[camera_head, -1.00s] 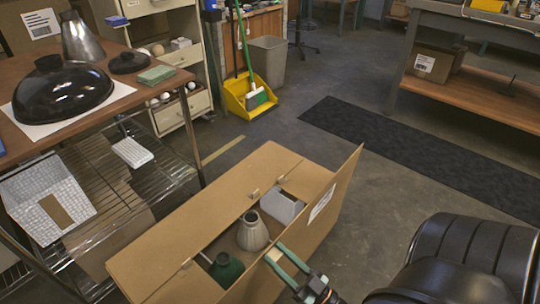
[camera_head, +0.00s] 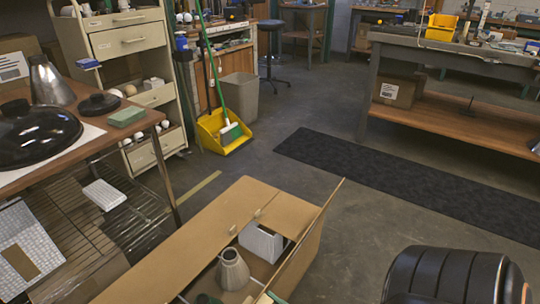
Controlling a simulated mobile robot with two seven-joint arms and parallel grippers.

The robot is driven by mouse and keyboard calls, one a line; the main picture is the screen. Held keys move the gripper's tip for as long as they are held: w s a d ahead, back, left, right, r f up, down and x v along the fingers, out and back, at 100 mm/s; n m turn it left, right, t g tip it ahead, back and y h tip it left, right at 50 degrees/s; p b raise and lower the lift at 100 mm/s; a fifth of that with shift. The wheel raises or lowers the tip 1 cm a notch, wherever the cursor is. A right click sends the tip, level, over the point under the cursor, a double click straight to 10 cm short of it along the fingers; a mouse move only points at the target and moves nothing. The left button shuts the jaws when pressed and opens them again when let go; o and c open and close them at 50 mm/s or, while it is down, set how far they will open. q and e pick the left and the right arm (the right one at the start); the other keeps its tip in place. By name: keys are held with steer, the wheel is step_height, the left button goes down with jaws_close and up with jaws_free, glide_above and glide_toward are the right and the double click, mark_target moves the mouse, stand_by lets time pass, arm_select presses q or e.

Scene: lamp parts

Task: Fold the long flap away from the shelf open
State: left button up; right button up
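The open cardboard box (camera_head: 296,272) stands on the floor at the lower middle. Its long flap away from the shelf (camera_head: 313,237) stands up, tilted outward to the right, seen nearly edge-on. The long flap on the shelf side (camera_head: 185,243) lies roughly flat to the left. Inside show a grey-white cone shade (camera_head: 233,270), a white box-shaped part (camera_head: 262,241) and the top of a dark green part (camera_head: 207,299). A teal fingertip sliver of my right gripper (camera_head: 276,298) shows at the bottom edge beside the flap; the rest is cut off. My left gripper is not in view.
The wire shelf with a wooden top (camera_head: 95,160) stands left of the box, carrying lamp parts. A black chair (camera_head: 455,275) is at the lower right. A dark mat (camera_head: 400,180) lies on free floor behind. A yellow dustpan (camera_head: 222,130) stands farther back.

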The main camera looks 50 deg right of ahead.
steer(key=o, duration=0.3)
steer(key=shift+w+r, duration=0.1)
steer(key=shift+r, duration=0.1)
steer(key=shift+d, duration=0.1)
steer(key=v, duration=1.2)
steer(key=shift+s+f, duration=0.2)
steer(key=shift+s, duration=0.05)
